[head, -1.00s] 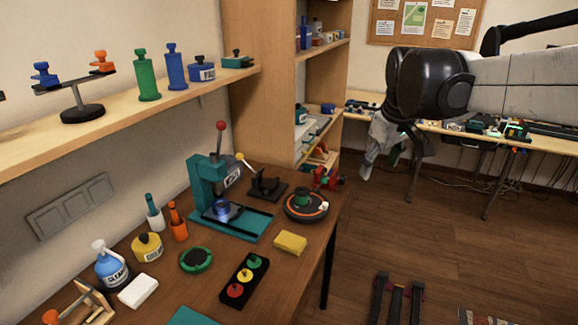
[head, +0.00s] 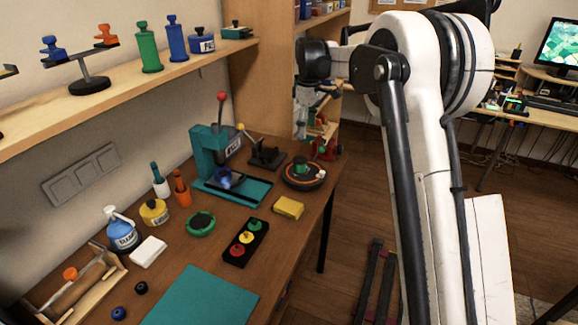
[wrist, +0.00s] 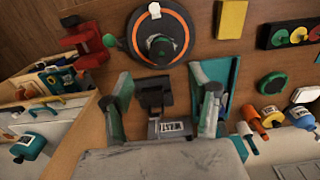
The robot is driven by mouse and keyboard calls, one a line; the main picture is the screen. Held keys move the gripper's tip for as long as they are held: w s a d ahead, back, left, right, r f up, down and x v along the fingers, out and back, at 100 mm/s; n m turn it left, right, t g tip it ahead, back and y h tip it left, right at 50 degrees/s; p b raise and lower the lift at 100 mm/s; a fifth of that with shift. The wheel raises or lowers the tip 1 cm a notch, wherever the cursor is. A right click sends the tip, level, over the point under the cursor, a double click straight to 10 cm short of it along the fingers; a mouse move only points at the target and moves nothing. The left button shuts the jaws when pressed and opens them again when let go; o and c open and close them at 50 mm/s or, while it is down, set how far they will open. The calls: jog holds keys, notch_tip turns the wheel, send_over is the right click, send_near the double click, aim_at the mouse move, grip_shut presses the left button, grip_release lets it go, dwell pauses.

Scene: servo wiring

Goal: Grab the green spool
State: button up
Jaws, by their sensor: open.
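Several green things are in view. A green spool-like piece with a dark knob (head: 301,162) stands on a black turntable with an orange ring (head: 303,174) at the bench's right. A round green piece with a dark centre (head: 201,223) lies flat on the bench. A tall green knobbed cylinder (head: 149,48) stands on the wall shelf. I cannot tell for sure which is the named spool. In the wrist view my gripper (wrist: 166,100) is open and empty; the turntable (wrist: 183,48) is above it, and the flat green piece (wrist: 271,83) is to its right.
A teal press (head: 213,150) stands behind the bench middle. A yellow sponge (head: 288,207), a black tray with coloured knobs (head: 245,242), bottles and a teal mat (head: 203,297) share the bench. Shelving stands behind my arm.

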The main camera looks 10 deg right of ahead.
aim_at(300, 160)
jog(key=f, duration=0.6)
jog(key=w+a+f, duration=0.1)
jog(key=f, duration=0.2)
jog(key=shift+w+f, duration=0.1)
jog(key=shift+f, duration=0.3)
jog(key=shift+a+f+p, duration=0.15)
jog(key=shift+f+p, duration=0.1)
jog(key=shift+f, duration=1.1)
jog(key=shift+a+f+p, duration=0.1)
jog(key=shift+f+p, duration=0.15)
jog(key=shift+f, duration=1.05)
jog(key=c, duration=1.2)
jog(key=shift+o, duration=0.2)
